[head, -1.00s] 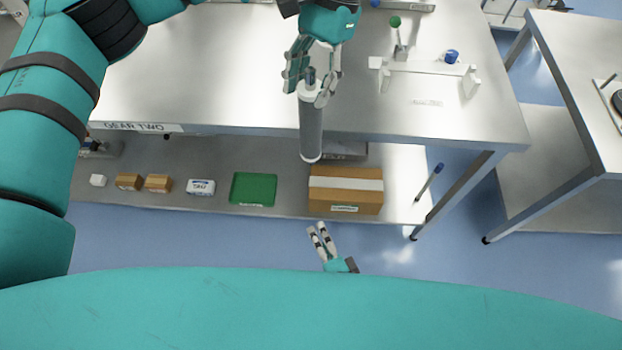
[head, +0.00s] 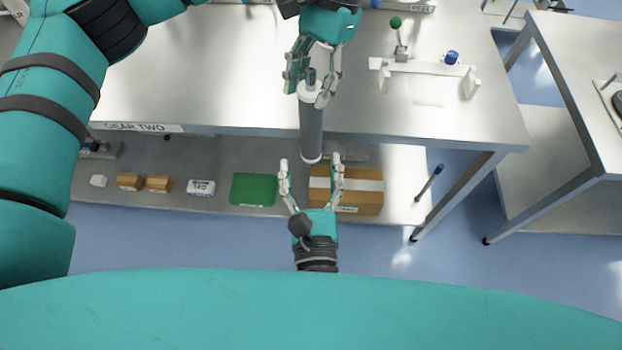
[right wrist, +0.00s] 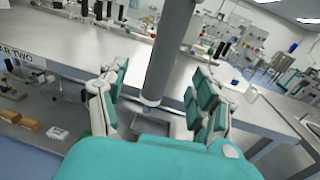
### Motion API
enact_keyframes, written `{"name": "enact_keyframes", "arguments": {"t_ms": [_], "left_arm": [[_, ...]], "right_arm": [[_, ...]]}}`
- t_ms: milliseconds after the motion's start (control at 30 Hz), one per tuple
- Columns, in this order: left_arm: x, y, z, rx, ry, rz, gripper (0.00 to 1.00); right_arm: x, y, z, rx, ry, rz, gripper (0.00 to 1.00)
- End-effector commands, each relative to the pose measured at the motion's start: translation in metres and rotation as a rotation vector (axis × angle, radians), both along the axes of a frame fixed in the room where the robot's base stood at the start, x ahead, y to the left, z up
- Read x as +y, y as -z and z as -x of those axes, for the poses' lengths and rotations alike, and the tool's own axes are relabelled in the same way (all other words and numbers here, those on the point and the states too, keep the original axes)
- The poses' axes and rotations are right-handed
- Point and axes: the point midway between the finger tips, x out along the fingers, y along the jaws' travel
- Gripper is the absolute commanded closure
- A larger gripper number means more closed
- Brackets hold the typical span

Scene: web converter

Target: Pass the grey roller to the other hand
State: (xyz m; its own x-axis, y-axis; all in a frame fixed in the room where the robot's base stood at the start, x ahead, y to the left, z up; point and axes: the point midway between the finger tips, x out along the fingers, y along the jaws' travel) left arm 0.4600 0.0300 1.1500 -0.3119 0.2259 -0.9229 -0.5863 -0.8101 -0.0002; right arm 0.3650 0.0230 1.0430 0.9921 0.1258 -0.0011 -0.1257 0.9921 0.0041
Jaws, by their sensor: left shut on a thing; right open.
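The grey roller (head: 311,130) has a grey body, white end caps and a dark stub at its upper end. My left gripper (head: 315,88) is shut on its upper end and holds it in front of the table edge. My right gripper (head: 311,172) is open below the roller's lower end, its two fingers spread to either side. In the right wrist view the roller (right wrist: 172,50) comes down from the top between the open fingers of my right gripper (right wrist: 160,105). I cannot see the fingers touching it.
The steel table (head: 220,70) carries a white fixture (head: 425,68) at right. On its lower shelf are a cardboard box (head: 365,198), a green tray (head: 253,190) and small boxes (head: 130,181). A second table (head: 585,60) stands at right. The table's left top is clear.

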Motion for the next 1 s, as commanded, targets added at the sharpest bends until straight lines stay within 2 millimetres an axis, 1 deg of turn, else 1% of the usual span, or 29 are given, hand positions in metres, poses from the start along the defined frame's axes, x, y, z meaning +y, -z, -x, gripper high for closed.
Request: {"name": "enact_keyframes", "arguments": {"t_ms": [33, 100, 300, 500, 700, 933, 1000], "left_arm": [[0.0, -0.001, 0.0, 0.0, 0.0, 0.0, 1.0], [0.0, -0.001, 0.0, 0.0, 0.0, 0.0, 1.0], [0.0, -0.001, 0.0, 0.0, 0.0, 0.0, 1.0], [0.0, -0.001, 0.0, 0.0, 0.0, 0.0, 1.0], [0.0, -0.001, 0.0, -0.001, 0.0, 0.001, 1.0], [0.0, -0.001, 0.0, -0.001, 0.0, 0.001, 1.0], [0.0, -0.001, 0.0, -0.001, 0.0, 0.001, 1.0]], "right_arm": [[0.001, -0.001, -0.011, -0.004, 0.003, 0.0, 0.34], [0.003, -0.001, -0.025, -0.005, 0.002, 0.001, 0.34], [0.008, -0.002, -0.062, -0.005, 0.001, 0.003, 0.34], [0.011, 0.0, -0.086, -0.004, 0.001, 0.006, 0.34], [0.012, 0.0, -0.095, -0.002, 0.0, 0.005, 0.34], [0.012, 0.0, -0.095, -0.002, 0.0, 0.005, 0.34], [0.012, 0.0, -0.095, -0.002, 0.0, 0.005, 0.43]]}}
